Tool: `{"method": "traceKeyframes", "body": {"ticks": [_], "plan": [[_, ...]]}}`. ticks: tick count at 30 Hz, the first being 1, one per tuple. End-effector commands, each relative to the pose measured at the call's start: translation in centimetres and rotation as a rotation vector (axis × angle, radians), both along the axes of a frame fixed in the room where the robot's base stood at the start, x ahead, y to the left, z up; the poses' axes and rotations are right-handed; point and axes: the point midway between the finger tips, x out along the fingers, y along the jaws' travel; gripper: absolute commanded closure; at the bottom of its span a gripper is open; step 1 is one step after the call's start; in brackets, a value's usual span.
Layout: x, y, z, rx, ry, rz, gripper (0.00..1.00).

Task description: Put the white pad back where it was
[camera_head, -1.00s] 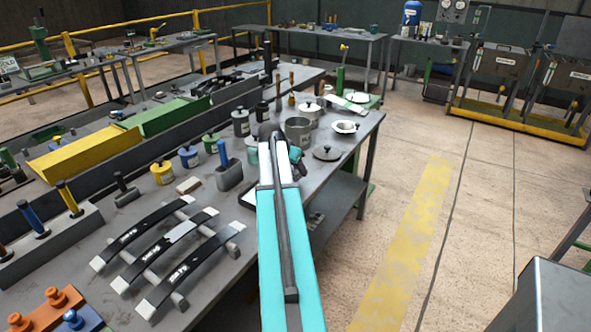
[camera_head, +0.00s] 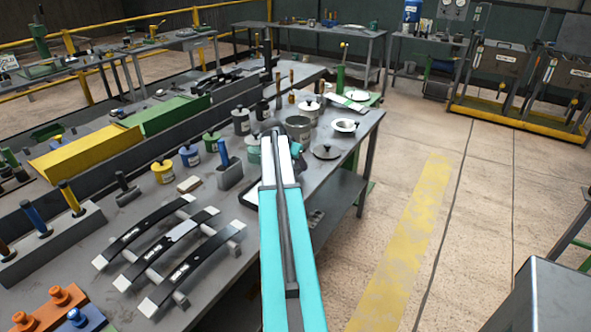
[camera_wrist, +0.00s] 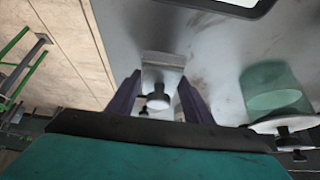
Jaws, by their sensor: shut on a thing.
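My gripper (camera_wrist: 160,88) shows in the wrist view, its two dark fingers on either side of a pale, whitish block with a dark round knob, which I take for the white pad (camera_wrist: 162,60). It is shut on this pad. The grey tabletop lies behind the pad; I cannot tell the gap between them. A small off-white block (camera_head: 189,184) lies on the bench left of my arm.
A translucent green jar (camera_wrist: 272,92) stands close to the right of the gripper in the wrist view. A dark-rimmed tray (camera_head: 249,200) lies beside my arm.

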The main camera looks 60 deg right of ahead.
Motion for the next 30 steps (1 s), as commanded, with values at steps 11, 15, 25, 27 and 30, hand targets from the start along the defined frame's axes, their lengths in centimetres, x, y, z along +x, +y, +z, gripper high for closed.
{"method": "traceKeyframes", "body": {"ticks": [11, 15, 25, 27, 30], "plan": [[0.0, 0.0, -2.7, 0.001, 0.001, 0.0, 0.72], [0.0, 0.0, -2.9, 0.0, 0.0, 0.0, 0.72], [0.0, 0.0, -3.2, 0.0, 0.001, -0.001, 0.72], [0.0, 0.0, -3.1, 0.0, 0.001, -0.001, 0.44], [-0.1, 0.0, -3.1, 0.0, 0.001, -0.001, 0.35]]}}
